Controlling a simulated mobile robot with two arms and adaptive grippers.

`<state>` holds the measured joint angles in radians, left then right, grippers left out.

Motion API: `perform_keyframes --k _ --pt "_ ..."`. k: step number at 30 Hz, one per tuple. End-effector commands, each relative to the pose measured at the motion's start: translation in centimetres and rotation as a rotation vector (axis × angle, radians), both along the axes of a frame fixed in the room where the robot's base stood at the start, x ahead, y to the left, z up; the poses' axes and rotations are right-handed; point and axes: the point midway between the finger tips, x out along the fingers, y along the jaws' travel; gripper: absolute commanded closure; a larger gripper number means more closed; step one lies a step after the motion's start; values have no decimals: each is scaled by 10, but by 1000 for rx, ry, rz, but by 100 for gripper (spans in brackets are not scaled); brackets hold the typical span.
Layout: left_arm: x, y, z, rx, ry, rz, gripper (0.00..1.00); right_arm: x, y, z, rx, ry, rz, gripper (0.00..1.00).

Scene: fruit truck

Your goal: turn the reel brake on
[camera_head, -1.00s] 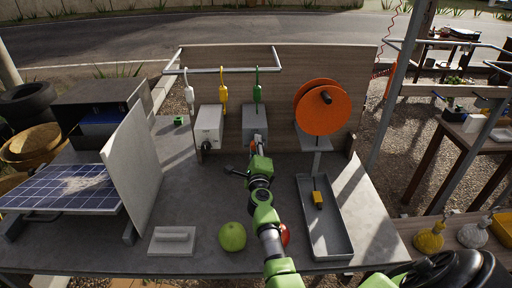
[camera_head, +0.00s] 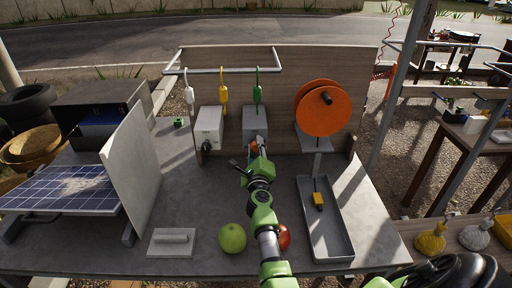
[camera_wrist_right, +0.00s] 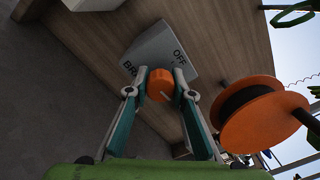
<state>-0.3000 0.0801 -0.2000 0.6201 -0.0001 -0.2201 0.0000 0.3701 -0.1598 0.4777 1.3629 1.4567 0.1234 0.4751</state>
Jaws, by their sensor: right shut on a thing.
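The brake control is a grey box (camera_head: 253,123) with a sloped face on the bench, in front of the wooden back panel. In the right wrist view the box (camera_wrist_right: 156,50) shows "OFF" and part of a "BR..." label. An orange round knob (camera_wrist_right: 159,84) with a pale pointer mark sits on its face. My right gripper (camera_head: 256,143) is shut on the knob, with one finger on each side in the wrist view (camera_wrist_right: 162,80). The orange reel (camera_head: 318,112) stands to the right of the box. My left gripper is not in view.
A white box (camera_head: 209,124) stands left of the brake box. Three hooks hang from the rail (camera_head: 230,69) above. A grey tray (camera_head: 328,240) holding a yellow-tagged item lies right of my arm. A green apple (camera_head: 232,238) and a red fruit (camera_head: 283,237) flank my forearm.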

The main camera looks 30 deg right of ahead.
Motion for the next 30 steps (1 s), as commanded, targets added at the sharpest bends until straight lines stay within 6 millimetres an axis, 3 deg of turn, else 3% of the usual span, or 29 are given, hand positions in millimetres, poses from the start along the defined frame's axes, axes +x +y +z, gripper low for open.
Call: perform_keyframes --k 2,3,5,19,30 --pt "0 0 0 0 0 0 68 0 1 0 0 1 1 99" --pt "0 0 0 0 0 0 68 0 1 0 0 1 1 75" --pt "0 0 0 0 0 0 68 0 1 0 0 1 1 60" --pt "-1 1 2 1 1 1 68 0 0 0 -46 29 0 60" --pt "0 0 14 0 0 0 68 0 -1 2 -412 253 0 60"
